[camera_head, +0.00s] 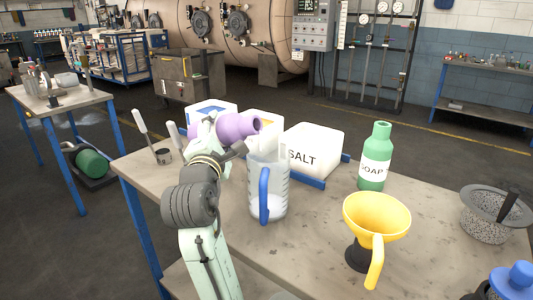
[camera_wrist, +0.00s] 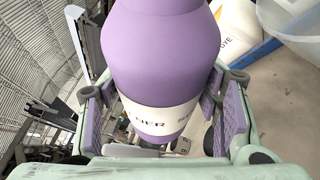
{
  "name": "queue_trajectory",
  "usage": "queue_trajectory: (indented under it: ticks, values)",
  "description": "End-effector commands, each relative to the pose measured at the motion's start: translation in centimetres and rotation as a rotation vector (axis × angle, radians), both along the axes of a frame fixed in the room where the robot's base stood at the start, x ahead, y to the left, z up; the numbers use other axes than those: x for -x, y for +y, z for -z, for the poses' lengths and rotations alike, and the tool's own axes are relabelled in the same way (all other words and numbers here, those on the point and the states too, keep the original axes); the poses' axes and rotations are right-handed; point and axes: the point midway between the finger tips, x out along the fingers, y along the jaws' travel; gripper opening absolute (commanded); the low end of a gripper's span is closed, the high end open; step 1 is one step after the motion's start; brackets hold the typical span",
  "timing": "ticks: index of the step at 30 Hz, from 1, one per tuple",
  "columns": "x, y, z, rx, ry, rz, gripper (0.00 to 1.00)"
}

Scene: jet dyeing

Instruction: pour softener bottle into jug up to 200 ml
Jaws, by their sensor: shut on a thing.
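The purple softener bottle (camera_head: 238,126) lies nearly on its side in the air, with its mouth toward the right, at the jug's upper left rim. My gripper (camera_head: 222,142) is shut on it. In the wrist view the purple pads of my gripper (camera_wrist: 160,105) press both sides of the bottle (camera_wrist: 160,45), and its white label shows part of the lettering. The clear jug (camera_head: 268,182) with a blue handle stands upright on the table. Its bottom looks pale, perhaps with some liquid; the level is unclear. No stream is visible. Part of the jug (camera_wrist: 298,25) shows in the wrist view.
A white SALT container (camera_head: 315,152) and other white containers stand behind the jug. A green soap bottle (camera_head: 375,160), a yellow funnel (camera_head: 376,215) and a grey speckled bowl (camera_head: 487,217) are to the right.

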Motion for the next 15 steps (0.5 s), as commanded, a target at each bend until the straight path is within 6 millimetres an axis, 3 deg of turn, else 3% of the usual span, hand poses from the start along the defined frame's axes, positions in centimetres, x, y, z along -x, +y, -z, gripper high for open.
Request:
queue_trajectory:
  ticks: [15]
  values:
    - [0.84,-0.61,-0.21,-0.034,-0.023,0.0,0.07]
